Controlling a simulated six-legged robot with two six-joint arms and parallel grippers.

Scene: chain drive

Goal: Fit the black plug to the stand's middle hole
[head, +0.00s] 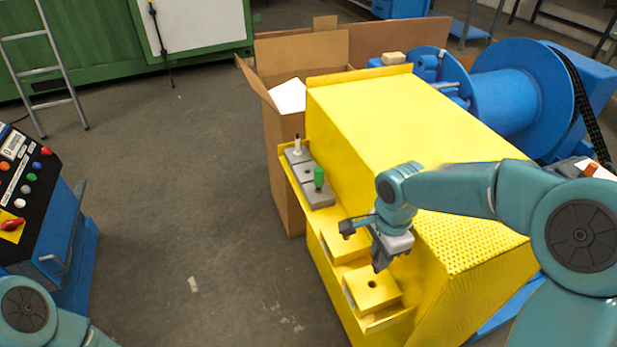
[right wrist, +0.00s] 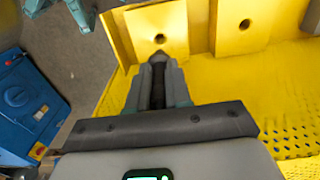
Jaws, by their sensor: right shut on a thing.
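My right gripper (head: 380,262) is shut on the black plug (right wrist: 158,72), whose dark end shows between the fingers in the right wrist view. It is just above the front yellow block (head: 378,296), close to that block's hole. The fingers mostly hide the plug in the head view. The grey stand (head: 322,198) sits farther back on the ledge of the yellow housing. A white plug (head: 297,145) stands upright at its far end and a green plug (head: 319,178) at its near end. The stand's middle hole (head: 308,169) between them looks empty. My left gripper is not in view.
A second yellow block (head: 346,243) with a hole lies between my right gripper and the stand. The tall yellow housing (head: 400,120) rises beside the ledge. A cardboard box (head: 283,185) stands behind the stand. A blue control panel (head: 60,240) is at the left.

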